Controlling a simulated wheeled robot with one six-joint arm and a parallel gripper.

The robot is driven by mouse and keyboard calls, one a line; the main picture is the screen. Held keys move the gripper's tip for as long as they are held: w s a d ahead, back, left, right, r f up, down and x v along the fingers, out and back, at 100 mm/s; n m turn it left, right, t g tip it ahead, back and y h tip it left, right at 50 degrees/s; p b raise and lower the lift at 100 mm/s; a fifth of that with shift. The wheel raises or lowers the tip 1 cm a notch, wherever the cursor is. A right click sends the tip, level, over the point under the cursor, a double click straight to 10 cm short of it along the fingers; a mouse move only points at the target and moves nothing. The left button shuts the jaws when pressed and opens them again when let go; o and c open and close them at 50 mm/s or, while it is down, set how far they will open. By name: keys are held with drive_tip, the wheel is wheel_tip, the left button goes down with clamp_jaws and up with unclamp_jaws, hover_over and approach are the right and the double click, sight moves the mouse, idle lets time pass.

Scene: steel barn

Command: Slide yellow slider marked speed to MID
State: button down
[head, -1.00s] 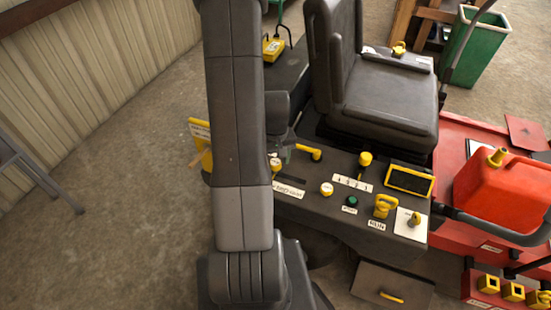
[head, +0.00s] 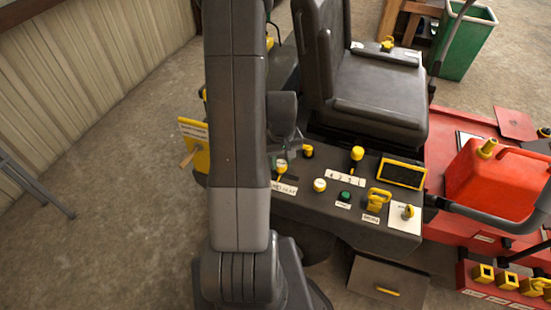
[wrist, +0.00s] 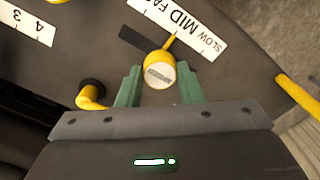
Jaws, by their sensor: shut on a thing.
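The yellow slider (wrist: 158,71) shows in the wrist view with a round, pale-faced knob and a thin pointer. The pointer meets the edge of the white SLOW MID FAST label (wrist: 185,22) about level with MID. The dark slot (wrist: 136,40) shows on the FAST side; its other part is hidden behind the knob. My gripper (wrist: 158,88) has its green fingers on both sides of the knob, shut on it. In the head view the slider (head: 281,164) and its label (head: 284,187) show just right of my arm, which hides most of my gripper.
A yellow lever (wrist: 92,95) stands close left of my gripper. The head view shows a gear lever (head: 357,153), a green button (head: 345,196), a screen (head: 402,173) and a yellow handle (head: 378,198) on the panel. The seat (head: 375,100) rises behind.

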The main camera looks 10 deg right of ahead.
sight(281, 163)
drive_tip(key=c, duration=1)
unclamp_jaws()
wheel_tip(281, 163, up, 14)
drive_tip(key=p, duration=0.1)
drive_tip(key=shift+p, duration=0.35)
drive_tip(key=shift+f, duration=0.1)
wheel_tip(281, 163, down, 14)
drive_tip(key=shift+r+b, duration=0.1)
drive_tip(key=shift+b, duration=0.75)
drive_tip(key=shift+w+a, duration=0.3)
drive_tip(key=shift+a, duration=0.05)
